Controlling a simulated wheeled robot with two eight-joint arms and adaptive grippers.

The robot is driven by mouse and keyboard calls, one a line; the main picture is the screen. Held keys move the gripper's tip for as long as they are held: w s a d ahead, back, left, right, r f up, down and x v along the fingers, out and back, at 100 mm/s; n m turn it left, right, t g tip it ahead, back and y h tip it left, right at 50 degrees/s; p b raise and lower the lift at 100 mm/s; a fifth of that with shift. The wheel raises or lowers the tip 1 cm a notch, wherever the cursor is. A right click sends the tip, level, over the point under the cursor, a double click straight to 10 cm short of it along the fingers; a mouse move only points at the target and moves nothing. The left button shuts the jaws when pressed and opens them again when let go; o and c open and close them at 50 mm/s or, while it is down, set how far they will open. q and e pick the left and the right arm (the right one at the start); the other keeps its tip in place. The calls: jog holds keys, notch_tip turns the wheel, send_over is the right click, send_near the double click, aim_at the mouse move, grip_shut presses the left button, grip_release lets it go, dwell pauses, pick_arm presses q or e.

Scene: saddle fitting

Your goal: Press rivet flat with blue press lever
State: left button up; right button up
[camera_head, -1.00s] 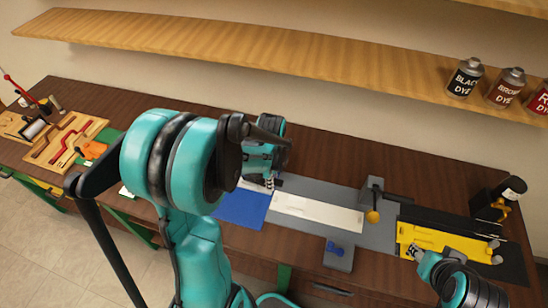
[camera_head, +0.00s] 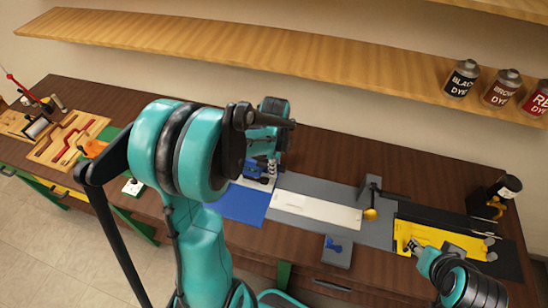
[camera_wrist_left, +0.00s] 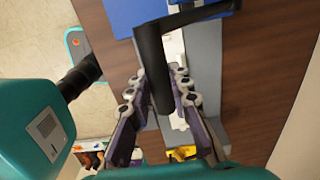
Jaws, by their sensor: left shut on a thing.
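The blue press (camera_head: 252,181) stands at the left end of the grey workbench plate, partly hidden by my left arm. In the left wrist view its blue body (camera_wrist_left: 122,14) is at the top, with a black lever handle (camera_wrist_left: 152,55) pointing down the picture. My left gripper (camera_head: 272,165) is at the press; the left wrist view shows its fingers (camera_wrist_left: 158,90) shut around the handle. My right gripper (camera_head: 412,246) is at the yellow fixture (camera_head: 432,236) on the right; its jaw opening is too small to tell. I cannot make out the rivet.
A pale strap (camera_head: 315,210) lies on the grey plate (camera_head: 375,232), beside a blue panel (camera_head: 238,204). A wooden tool board (camera_head: 68,139) is at far left. Dye cans stand on the shelf.

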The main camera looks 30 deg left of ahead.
pick_arm(q)
jog(key=shift+o, duration=0.2)
jog(key=shift+w+a+r+p, duration=0.2)
jog(key=shift+w+r+p, duration=0.1)
jog(key=shift+w+r, duration=0.55)
jog(key=shift+o, duration=0.4)
jog(key=shift+w, duration=0.1)
jog(key=shift+o, duration=0.3)
jog(key=o, duration=0.5)
jog(key=shift+o, duration=1.1)
jog(key=shift+w, duration=0.15)
notch_tip(320, 180, up, 6)
jog(key=p, duration=0.4)
jog(key=shift+f, duration=0.1)
